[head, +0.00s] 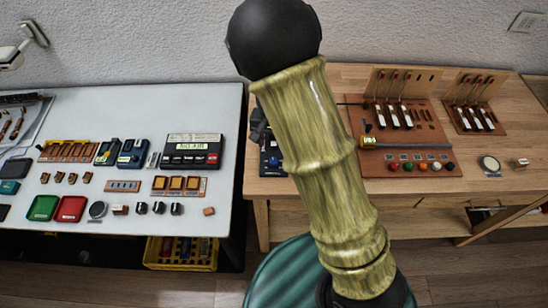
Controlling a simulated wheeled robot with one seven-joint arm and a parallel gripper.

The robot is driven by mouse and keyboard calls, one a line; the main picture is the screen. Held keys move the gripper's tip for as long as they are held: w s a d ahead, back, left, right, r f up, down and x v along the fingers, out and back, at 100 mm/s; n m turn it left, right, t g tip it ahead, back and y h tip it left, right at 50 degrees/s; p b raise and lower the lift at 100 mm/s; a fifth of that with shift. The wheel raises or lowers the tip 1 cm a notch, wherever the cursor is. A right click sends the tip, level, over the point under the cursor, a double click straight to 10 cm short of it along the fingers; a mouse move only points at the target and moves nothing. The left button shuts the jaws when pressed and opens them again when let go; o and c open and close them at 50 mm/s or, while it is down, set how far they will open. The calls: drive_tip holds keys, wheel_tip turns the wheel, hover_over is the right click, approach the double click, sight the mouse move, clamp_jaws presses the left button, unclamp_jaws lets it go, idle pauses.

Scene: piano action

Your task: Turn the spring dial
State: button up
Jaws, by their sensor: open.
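No part is clearly marked as the spring dial, and I cannot tell which one it is. A round pale-faced dial (489,163) with a dark rim lies at the right of the wooden table. My thick, bamboo-patterned arm crosses the middle of the head view and hides part of the wooden table. I cannot make out my gripper or its fingers. A small dark shape (258,125) shows at the arm's left edge, too unclear to name.
A brown board (410,143) on the wooden table (310,190) carries upright hammers and a row of coloured knobs. A smaller hammer board (473,117) stands at its right. The white table (150,100) holds many small devices and trays. A yellow crate (181,254) sits below.

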sight(273, 161)
drive_tip(key=f, duration=0.9)
drive_tip(key=shift+w+d, duration=0.1)
drive_tip(key=shift+d, duration=0.1)
drive_tip(key=c, duration=1)
drive_tip(key=shift+r, duration=0.1)
drive_tip(key=shift+r+m+p, duration=0.1)
drive_tip(key=shift+m+p, duration=0.55)
drive_tip(key=shift+m, duration=0.15)
drive_tip(key=shift+a+m, duration=0.1)
drive_tip(key=shift+m, duration=0.4)
